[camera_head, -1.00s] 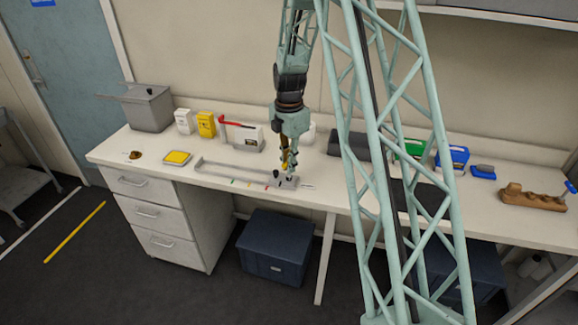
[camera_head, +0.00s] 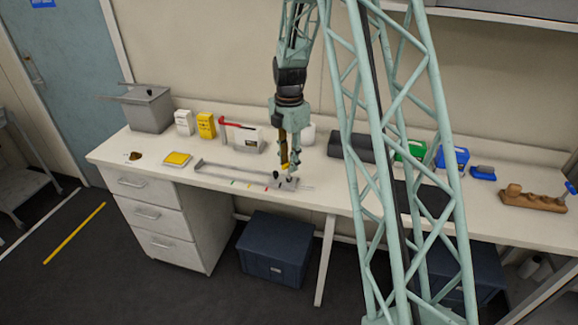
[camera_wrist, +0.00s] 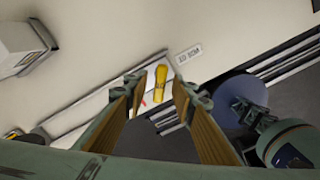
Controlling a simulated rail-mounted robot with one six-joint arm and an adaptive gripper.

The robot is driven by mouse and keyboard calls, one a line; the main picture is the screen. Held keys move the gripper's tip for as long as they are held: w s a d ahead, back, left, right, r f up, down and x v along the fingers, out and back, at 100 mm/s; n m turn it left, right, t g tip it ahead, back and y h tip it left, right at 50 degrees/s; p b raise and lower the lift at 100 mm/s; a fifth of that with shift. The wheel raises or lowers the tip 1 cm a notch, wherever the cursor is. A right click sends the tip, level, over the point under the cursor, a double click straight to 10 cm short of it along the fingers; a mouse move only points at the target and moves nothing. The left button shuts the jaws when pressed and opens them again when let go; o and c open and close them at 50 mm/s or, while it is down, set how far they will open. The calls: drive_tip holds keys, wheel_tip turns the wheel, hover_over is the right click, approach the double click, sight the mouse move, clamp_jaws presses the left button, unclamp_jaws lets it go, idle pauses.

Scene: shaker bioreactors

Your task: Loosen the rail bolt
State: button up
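The rail (camera_head: 225,170) is a long grey bar on the front of the white bench, with small coloured marks along its front. My gripper (camera_head: 290,170) points down over the rail's right end and hides most of the bolt area there. In the wrist view, my gripper (camera_wrist: 158,88) has its two brown-padded fingers apart. A yellow piece (camera_wrist: 158,82) shows between the fingertips, with visible gaps on both sides. It lies over a white surface with a red mark. I cannot tell the bolt's head apart or whether a finger touches it.
The bench (camera_head: 330,190) is clear just in front of the rail. A yellow-topped tray (camera_head: 177,158) lies left of it. A white device with a red lever (camera_head: 245,137) stands behind. A dark box (camera_head: 350,146) and a green container (camera_head: 409,150) stand to the right.

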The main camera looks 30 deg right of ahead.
wheel_tip(320, 180, up, 9)
drive_tip(key=shift+f, duration=0.2)
drive_tip(key=shift+r, duration=0.55)
idle(0.4)
drive_tip(key=s+a+r+m+t+b, duration=0.1)
drive_tip(key=s+a+r+m, duration=0.4)
drive_tip(key=s+a+r, duration=0.35)
drive_tip(key=s+a+r+m+t+b, duration=0.1)
drive_tip(key=s+a+r+m, duration=0.4)
drive_tip(key=s+r, duration=0.6)
drive_tip(key=s+a+m+b, duration=0.1)
drive_tip(key=s+a+m, duration=0.1)
drive_tip(key=s, duration=0.7)
drive_tip(key=s+a+m+t, duration=0.1)
drive_tip(key=s+a+m, duration=0.2)
drive_tip(key=s, duration=0.6)
drive_tip(key=s+a+m+t+b, duration=0.1)
drive_tip(key=s+m, duration=0.3)
drive_tip(key=s, duration=0.5)
drive_tip(key=shift+a+f+m+b, duration=0.3)
drive_tip(key=shift+a+m, duration=0.1)
drive_tip(key=shift+a, duration=0.45)
